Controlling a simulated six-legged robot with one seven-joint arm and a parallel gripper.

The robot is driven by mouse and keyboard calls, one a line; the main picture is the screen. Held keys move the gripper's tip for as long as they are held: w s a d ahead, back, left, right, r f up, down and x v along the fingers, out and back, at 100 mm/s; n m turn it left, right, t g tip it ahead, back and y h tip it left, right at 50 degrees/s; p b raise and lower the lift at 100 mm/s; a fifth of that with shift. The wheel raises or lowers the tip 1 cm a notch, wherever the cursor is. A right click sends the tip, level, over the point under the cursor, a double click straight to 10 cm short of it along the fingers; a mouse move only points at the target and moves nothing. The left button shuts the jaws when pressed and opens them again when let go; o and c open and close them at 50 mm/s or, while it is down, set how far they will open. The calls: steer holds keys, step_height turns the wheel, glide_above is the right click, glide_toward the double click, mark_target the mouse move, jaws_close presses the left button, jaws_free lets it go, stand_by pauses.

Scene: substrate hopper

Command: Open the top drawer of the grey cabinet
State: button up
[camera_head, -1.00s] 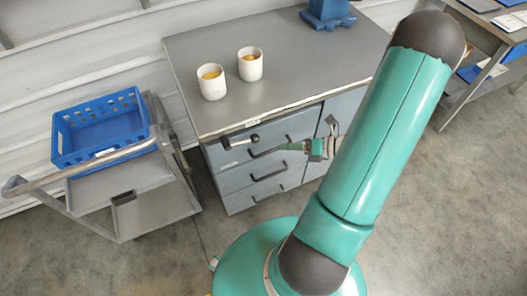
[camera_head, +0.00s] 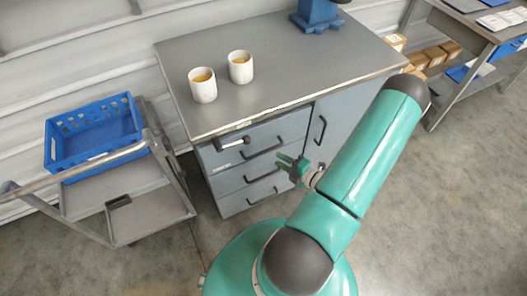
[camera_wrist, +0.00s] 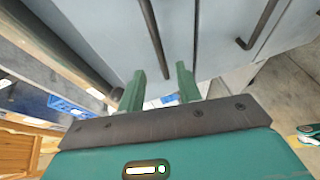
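The grey cabinet (camera_head: 330,125) stands ahead, with a column of drawers on its left and a door on its right. Its top drawer (camera_head: 233,158) looks shut, with a dark bar handle (camera_head: 262,148). My gripper (camera_head: 279,162) is in front of the drawers, right of and slightly below this handle, and appears apart from it. In the wrist view my gripper (camera_wrist: 160,68) has its two green fingers spread with nothing held between them. Dark bars show on the grey front beyond the fingers; I cannot tell which is the top handle.
Two white cups (camera_head: 203,85) (camera_head: 240,67) and a blue device (camera_head: 318,12) stand on the worktop. A metal cart (camera_head: 145,208) with a blue crate (camera_head: 95,133) stands left.

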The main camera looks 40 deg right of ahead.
mark_target(265, 152)
steer(key=w, duration=0.3)
steer(key=w+f, duration=0.1)
steer(key=w, duration=0.1)
steer(key=w+a, duration=0.1)
steer(key=w, duration=0.2)
steer(key=shift+w+f, duration=0.3)
steer(key=shift+w, duration=0.05)
jaws_close()
